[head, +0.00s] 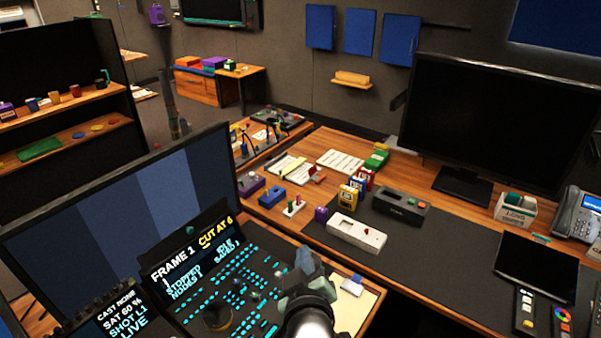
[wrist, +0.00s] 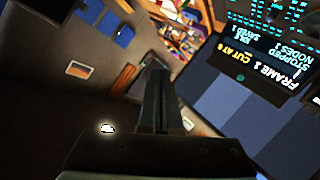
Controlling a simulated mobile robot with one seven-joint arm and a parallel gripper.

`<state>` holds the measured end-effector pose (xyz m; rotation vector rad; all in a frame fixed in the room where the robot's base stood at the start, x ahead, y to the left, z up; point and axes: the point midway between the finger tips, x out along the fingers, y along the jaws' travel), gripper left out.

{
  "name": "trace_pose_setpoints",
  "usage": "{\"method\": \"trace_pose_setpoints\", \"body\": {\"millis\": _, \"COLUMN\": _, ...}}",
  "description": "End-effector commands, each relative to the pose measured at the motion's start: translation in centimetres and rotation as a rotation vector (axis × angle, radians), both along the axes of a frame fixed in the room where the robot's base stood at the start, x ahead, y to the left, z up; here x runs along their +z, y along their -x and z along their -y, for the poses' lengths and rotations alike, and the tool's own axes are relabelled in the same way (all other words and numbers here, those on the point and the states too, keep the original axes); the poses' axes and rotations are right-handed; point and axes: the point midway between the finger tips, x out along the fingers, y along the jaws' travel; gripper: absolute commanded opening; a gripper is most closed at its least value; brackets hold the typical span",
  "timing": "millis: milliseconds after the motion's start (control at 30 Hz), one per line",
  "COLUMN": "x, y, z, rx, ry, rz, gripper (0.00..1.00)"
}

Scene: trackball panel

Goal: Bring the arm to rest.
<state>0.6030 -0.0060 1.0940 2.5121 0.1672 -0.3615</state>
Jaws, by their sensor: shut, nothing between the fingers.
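My gripper (head: 304,258) is in the lower middle of the head view, over the right side of the control panel (head: 228,285). Its fingers are together and empty; in the wrist view they show as a dark pair (wrist: 157,72) side by side. The panel has rows of lit cyan keys and a dark round trackball-like part (head: 217,316), partly hard to make out. The panel's screen (head: 196,248) reads "FRAME 1", "CUT AT 6" and "STOPPED". I cannot tell how far the fingers are above the panel.
A large monitor (head: 123,208) stands behind the panel at left. A pale sheet (head: 352,306) lies right of my gripper.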

Motion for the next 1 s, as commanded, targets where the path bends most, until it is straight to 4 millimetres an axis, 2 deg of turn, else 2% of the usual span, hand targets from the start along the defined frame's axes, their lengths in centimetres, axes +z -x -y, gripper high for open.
{"method": "trace_pose_setpoints", "body": {"millis": 33, "x": 4.4, "y": -0.7, "z": -0.1, "rx": -0.011, "ry": -0.036, "rz": 0.085, "gripper": 0.00}}
{"method": "trace_pose_setpoints", "body": {"millis": 67, "x": 6.7, "y": -0.9, "z": -0.1, "rx": -0.018, "ry": -0.059, "rz": 0.131, "gripper": 0.00}}
{"method": "trace_pose_setpoints", "body": {"millis": 100, "x": 9.9, "y": -1.0, "z": -0.2, "rx": -0.025, "ry": -0.091, "rz": 0.191, "gripper": 0.00}}
{"method": "trace_pose_setpoints", "body": {"millis": 167, "x": 14.5, "y": -0.9, "z": -0.2, "rx": -0.032, "ry": -0.140, "rz": 0.282, "gripper": 0.00}}
{"method": "trace_pose_setpoints", "body": {"millis": 200, "x": 17.6, "y": -0.5, "z": -0.3, "rx": -0.033, "ry": -0.173, "rz": 0.343, "gripper": 0.00}}
{"method": "trace_pose_setpoints", "body": {"millis": 267, "x": 22.1, "y": 0.3, "z": -0.3, "rx": -0.032, "ry": -0.226, "rz": 0.434, "gripper": 0.00}}
{"method": "trace_pose_setpoints", "body": {"millis": 300, "x": 25.1, "y": 1.1, "z": -0.4, "rx": -0.029, "ry": -0.262, "rz": 0.497, "gripper": 0.00}}
{"method": "trace_pose_setpoints", "body": {"millis": 367, "x": 29.5, "y": 2.6, "z": -0.4, "rx": -0.019, "ry": -0.317, "rz": 0.590, "gripper": 0.00}}
{"method": "trace_pose_setpoints", "body": {"millis": 400, "x": 32.3, "y": 3.9, "z": -0.5, "rx": -0.009, "ry": -0.356, "rz": 0.653, "gripper": 0.00}}
{"method": "trace_pose_setpoints", "body": {"millis": 500, "x": 38.5, "y": 7.5, "z": -0.6, "rx": 0.024, "ry": -0.449, "rz": 0.800, "gripper": 0.00}}
{"method": "trace_pose_setpoints", "body": {"millis": 600, "x": 43.1, "y": 11.1, "z": -0.6, "rx": 0.064, "ry": -0.529, "rz": 0.920, "gripper": 0.00}}
{"method": "trace_pose_setpoints", "body": {"millis": 700, "x": 46.0, "y": 14.0, "z": -0.7, "rx": 0.099, "ry": -0.587, "rz": 1.002, "gripper": 0.00}}
{"method": "trace_pose_setpoints", "body": {"millis": 833, "x": 47.7, "y": 16.0, "z": -0.7, "rx": 0.123, "ry": -0.624, "rz": 1.055, "gripper": 0.00}}
{"method": "trace_pose_setpoints", "body": {"millis": 1000, "x": 47.9, "y": 16.2, "z": -0.7, "rx": 0.126, "ry": -0.629, "rz": 1.062, "gripper": 0.00}}
